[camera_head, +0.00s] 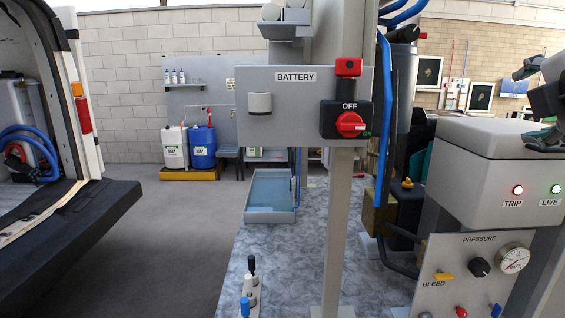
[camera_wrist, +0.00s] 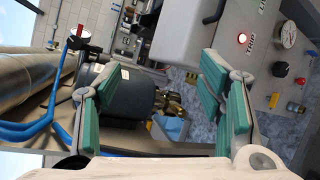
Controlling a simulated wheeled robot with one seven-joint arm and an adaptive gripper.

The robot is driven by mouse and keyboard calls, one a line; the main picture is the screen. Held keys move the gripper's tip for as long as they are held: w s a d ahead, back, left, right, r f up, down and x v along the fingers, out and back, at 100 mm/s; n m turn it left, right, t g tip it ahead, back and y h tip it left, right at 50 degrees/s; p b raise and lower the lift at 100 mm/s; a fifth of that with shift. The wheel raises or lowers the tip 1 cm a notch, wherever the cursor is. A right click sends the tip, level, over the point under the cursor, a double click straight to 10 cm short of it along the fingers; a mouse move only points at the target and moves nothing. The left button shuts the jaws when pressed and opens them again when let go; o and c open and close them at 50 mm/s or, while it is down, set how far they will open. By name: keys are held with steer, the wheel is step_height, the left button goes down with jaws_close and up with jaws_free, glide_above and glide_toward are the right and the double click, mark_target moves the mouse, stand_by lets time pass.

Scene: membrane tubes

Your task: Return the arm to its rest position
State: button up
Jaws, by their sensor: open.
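My gripper (camera_wrist: 160,68) is open in the wrist view, its two green-padded fingers spread wide with nothing held between them. In the head view my gripper (camera_head: 531,102) shows only in part at the right edge, in front of and above the grey box (camera_head: 480,140) with the TRIP and LIVE lamps. The rest of my arm is outside that picture. In the wrist view the same box (camera_wrist: 195,30) lies beyond the right finger, with its red lamp lit. A dark cylinder (camera_wrist: 128,100) shows beyond the gap between the fingers.
A BATTERY panel (camera_head: 285,100) with a red OFF switch stands on a post mid-view. The pressure panel (camera_head: 455,270) is at lower right. A blue tray (camera_head: 272,216) rests on the speckled worktop (camera_head: 300,265). A large metal pipe (camera_wrist: 28,85) lies left in the wrist view. Floor at left is clear.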

steer(key=s+a+f+m+g+y, duration=0.2)
steer(key=s+a+f+m+g, duration=0.1)
steer(key=f, duration=0.5)
steer(key=s+a+f+m+g+y, duration=0.2)
steer(key=s+a+f+m+g, duration=0.1)
steer(key=s+a+f+m, duration=0.3)
steer(key=s+a+f+m+g+y, duration=0.2)
steer(key=s+a+f+m, duration=0.3)
steer(key=f+m, duration=0.3)
step_height(320, 180, down, 3)
steer(key=shift+s+a+f+m+g+y, duration=0.2)
steer(key=shift+a+m+g+y, duration=0.15)
steer(key=shift+a+g, duration=0.35)
